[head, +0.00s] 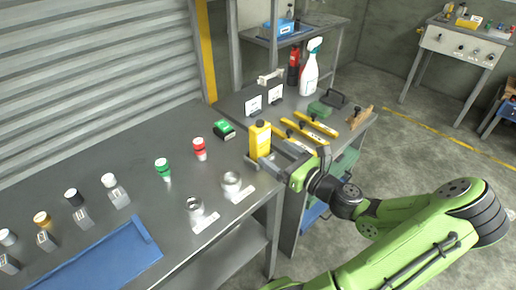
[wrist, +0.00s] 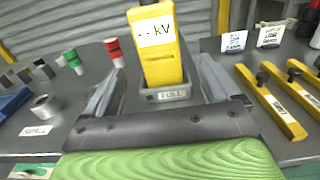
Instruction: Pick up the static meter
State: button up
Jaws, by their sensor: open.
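The static meter (head: 260,138) is a yellow upright block with a dark top, standing on the grey workbench near its right end. My gripper (head: 268,160) is at the bench edge, at the meter's near side. In the wrist view my gripper (wrist: 158,85) is open, one finger to the left of the meter and one to the right. I cannot tell whether either finger touches it.
Red (head: 199,148) and green (head: 163,169) capped items stand left of the meter, with metal cups (head: 231,182) in front. Yellow bars (head: 316,125) and a spray bottle (head: 309,72) are on the right-hand table. A blue mat (head: 100,262) lies at left.

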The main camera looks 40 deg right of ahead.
aim_at(255, 139)
jog(key=w+b, duration=0.2)
jog(key=w, duration=0.7)
jog(key=shift+w+a, duration=0.1)
jog(key=shift+a, duration=0.05)
jog(key=shift+r, duration=0.15)
jog(key=c, duration=1.2)
